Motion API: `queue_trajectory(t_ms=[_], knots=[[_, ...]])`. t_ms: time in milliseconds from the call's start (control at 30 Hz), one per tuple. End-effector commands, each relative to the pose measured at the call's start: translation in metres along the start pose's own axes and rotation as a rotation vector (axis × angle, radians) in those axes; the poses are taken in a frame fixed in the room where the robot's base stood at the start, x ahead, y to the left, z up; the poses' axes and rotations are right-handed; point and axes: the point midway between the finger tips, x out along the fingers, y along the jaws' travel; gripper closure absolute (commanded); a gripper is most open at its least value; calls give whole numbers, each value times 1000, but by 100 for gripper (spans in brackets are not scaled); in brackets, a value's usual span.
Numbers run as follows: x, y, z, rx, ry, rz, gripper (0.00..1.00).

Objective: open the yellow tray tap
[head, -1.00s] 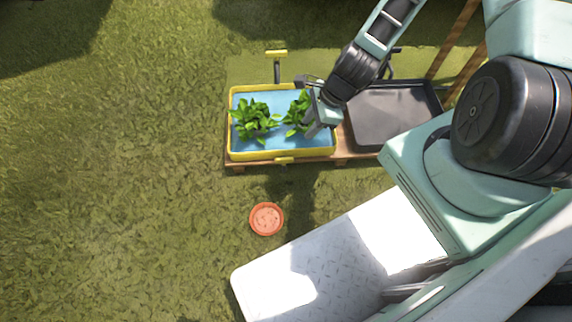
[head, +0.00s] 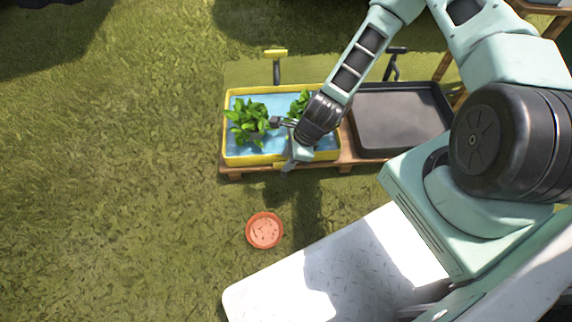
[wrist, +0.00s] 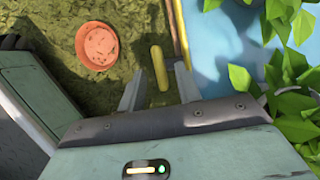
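The yellow tray (head: 245,160) holds blue water and leafy green plants (head: 247,122). A short yellow handle (head: 279,166) sticks out from its front edge, partly covered by my gripper in the head view. The yellow handle also shows in the wrist view (wrist: 158,67), lying lengthwise between my fingers. A tap post with a yellow top (head: 276,54) stands behind the tray. My gripper (head: 287,167) is over the tray's front edge. In the wrist view my gripper (wrist: 158,88) is open, a finger on each side of the handle, with no clear contact.
A black tray (head: 400,118) stands to the right on the same wooden pallet (head: 232,173), with a dark tap post (head: 393,65) behind it. An orange pot (head: 264,231) sits on the grass in front. Leaves crowd the wrist view's right side. Grass at the left is clear.

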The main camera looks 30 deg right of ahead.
Motion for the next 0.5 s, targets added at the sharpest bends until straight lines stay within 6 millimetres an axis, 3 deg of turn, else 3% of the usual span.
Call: queue_trajectory(t_ms=[133, 467, 500], knots=[[15, 0, 0, -1, 0, 0, 66], [17, 0, 0, 0, 0, 0, 66], [17, 0, 0, 0, 0, 0, 72]])
